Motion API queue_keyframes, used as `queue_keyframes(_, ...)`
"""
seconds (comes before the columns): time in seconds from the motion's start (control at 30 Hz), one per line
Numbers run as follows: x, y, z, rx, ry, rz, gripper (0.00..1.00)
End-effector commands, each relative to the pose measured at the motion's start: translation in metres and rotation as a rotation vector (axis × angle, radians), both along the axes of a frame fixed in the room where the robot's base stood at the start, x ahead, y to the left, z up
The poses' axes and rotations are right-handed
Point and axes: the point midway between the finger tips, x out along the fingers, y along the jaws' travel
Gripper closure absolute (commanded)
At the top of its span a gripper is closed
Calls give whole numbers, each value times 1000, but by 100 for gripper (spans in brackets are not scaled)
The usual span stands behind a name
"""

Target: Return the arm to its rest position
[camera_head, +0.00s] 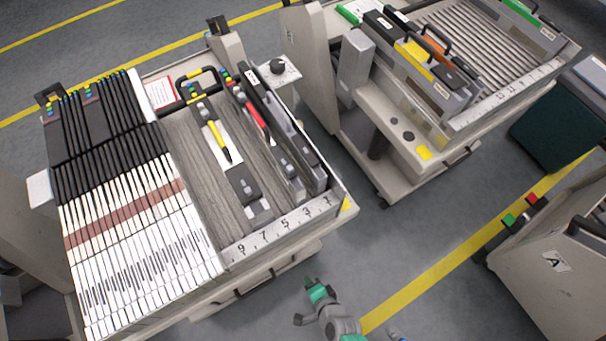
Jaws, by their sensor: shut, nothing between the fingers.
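My arm shows at the bottom centre, grey with teal bands. Its end, my gripper (310,284), is low in the picture, over the floor just in front of the left trolley (290,226). It is shut and empty, and its fingers are small and hard to make out. It appears apart from the trolley's front edge.
The left trolley holds a row of white and black feeders (140,235) and several loose units. Another trolley (385,130) stands at the upper right. A grey cabinet marked A (555,262) is at the right. Grey floor (400,235) with a yellow line lies between.

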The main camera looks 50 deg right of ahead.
Motion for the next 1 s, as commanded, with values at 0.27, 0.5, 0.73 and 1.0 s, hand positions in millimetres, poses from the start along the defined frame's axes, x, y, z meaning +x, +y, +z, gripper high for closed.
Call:
queue_keyframes(0.27, -9, 4, 7, 0, 0, 0, 100)
queue_keyframes(0.5, -9, 4, 7, 0, 1, 0, 100)
queue_keyframes(0.73, -8, 4, 38, 0, 0, 0, 100)
queue_keyframes(1.0, -9, 4, 101, 0, 1, 0, 100)
